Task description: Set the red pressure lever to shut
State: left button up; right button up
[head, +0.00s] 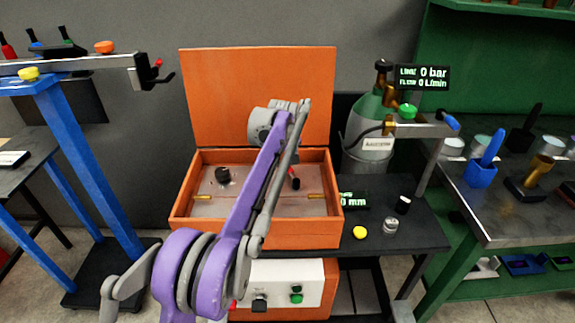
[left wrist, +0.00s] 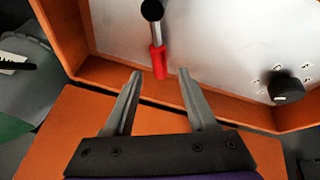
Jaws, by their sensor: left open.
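The red pressure lever (head: 294,181) is on the panel inside the open orange box, right of my arm in the head view. In the left wrist view the lever (left wrist: 158,63) shows a black pivot, a metal shaft and a red grip pointing toward my gripper. My left gripper (left wrist: 159,74) is open, and the red grip's end appears between its two fingertips. Nothing is held; I cannot tell whether it touches the lever. In the head view my purple arm hides the fingers and part of the panel. My right gripper is not in view.
The box's raised orange lid (head: 225,90) stands behind the panel. A black knob (head: 222,175) is on the panel's other side. A gas cylinder (head: 372,120) with a gauge display (head: 422,77) stands to the right. A blue stand (head: 85,160) is at the left.

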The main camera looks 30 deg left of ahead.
aim_at(287, 165)
pick_arm(q)
jog(key=shift+x, duration=1.55)
jog(key=shift+c, duration=0.4)
grip_shut()
